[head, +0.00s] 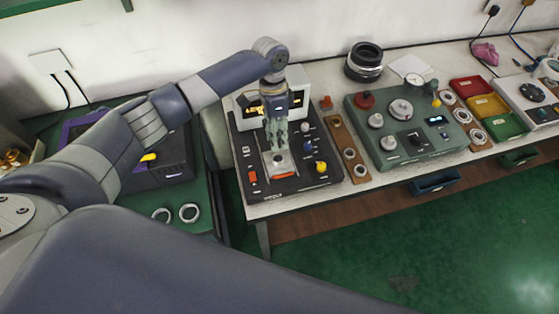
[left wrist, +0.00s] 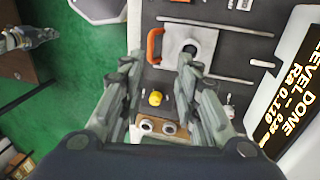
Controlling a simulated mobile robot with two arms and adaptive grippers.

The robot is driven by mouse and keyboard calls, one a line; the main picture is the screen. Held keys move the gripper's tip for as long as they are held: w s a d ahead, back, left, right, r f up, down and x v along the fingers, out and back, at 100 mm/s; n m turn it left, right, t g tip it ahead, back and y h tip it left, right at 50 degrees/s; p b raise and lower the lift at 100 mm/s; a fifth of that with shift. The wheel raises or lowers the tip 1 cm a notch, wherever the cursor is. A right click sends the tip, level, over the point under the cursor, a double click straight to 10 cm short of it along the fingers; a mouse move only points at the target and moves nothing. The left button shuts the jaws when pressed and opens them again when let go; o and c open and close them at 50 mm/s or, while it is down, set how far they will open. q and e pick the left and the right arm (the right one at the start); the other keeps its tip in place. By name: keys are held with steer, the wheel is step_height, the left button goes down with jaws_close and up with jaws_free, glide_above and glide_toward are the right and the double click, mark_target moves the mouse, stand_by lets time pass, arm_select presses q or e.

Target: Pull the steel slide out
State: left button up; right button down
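The steel slide (left wrist: 178,48) is a pale flat plate on the dark panel of the measuring station, with an orange handle (left wrist: 154,46) on its front edge.
A lit display (left wrist: 290,85) stands behind the panel. A yellow knob (head: 321,166) and other controls lie right of the slide. A wooden ring rack (head: 348,150) and a green control box (head: 410,125) stand further right. Green floor is open in front.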

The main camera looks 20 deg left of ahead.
arm_select(q)
steer(key=shift+r, duration=0.25)
steer(key=shift+p, duration=0.35)
steer(key=v, duration=1.2)
